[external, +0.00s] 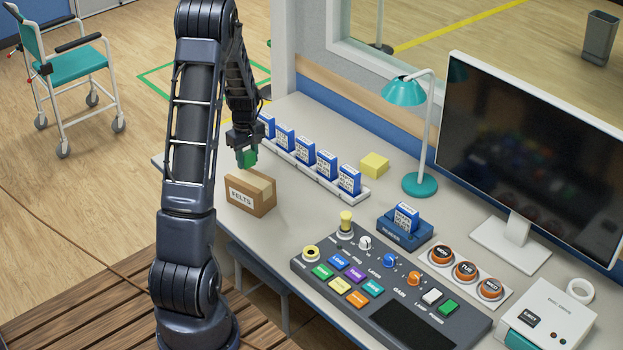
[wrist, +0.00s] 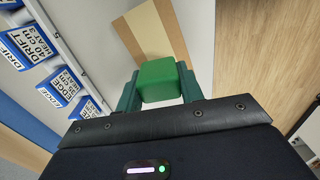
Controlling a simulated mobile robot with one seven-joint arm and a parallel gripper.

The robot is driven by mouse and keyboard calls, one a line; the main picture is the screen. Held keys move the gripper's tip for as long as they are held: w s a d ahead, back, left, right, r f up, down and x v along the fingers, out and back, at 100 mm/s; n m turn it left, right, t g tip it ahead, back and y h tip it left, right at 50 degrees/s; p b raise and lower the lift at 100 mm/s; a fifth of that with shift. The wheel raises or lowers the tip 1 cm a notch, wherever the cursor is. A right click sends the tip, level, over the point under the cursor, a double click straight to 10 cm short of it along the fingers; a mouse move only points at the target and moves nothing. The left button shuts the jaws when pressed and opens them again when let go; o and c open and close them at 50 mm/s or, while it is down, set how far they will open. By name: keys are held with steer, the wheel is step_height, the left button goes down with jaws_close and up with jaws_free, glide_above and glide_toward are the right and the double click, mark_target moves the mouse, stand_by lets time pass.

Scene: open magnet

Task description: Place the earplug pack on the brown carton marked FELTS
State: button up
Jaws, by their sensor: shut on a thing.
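The brown carton marked FELTS (external: 250,196) stands on the desk near its left edge, with a white label on its front side. My gripper (external: 246,157) is above the carton, shut on a small green block (external: 248,160), which I take to be the earplug pack. In the wrist view the green block (wrist: 160,79) sits between the two fingers of my gripper (wrist: 160,88). The carton (wrist: 148,32) shows behind it there, partly hidden by the block. The block appears held above the carton's top; I cannot tell the exact gap.
A white rack (external: 318,178) of several blue-and-white boxes stands right of the carton. A yellow block (external: 374,165), a teal lamp (external: 419,184) and a control console (external: 390,300) lie farther right.

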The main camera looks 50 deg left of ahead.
mark_target(249, 179)
steer(key=shift+f, duration=2.35)
steer(key=shift+f, duration=0.1)
steer(key=o, duration=0.9)
steer(key=shift+o, duration=0.2)
step_height(249, 179, up, 12)
steer(key=shift+r, duration=0.15)
steer(key=s+d+r+m+t, duration=0.15)
steer(key=d+r+m, duration=0.25)
steer(key=d+r, duration=0.55)
steer(key=s+d+r+m+t, duration=0.1)
steer(key=s+d+r+m, duration=0.25)
steer(key=d+r, duration=0.65)
steer(key=s+d+r+m+t, duration=0.1)
steer(key=s+d+m+t, duration=0.1)
steer(key=s+d+m, duration=0.8)
steer(key=s+d, duration=0.6)
steer(key=d, duration=0.3)
steer(key=shift+s+d+r, duration=0.3)
steer(key=shift+d, duration=0.1)
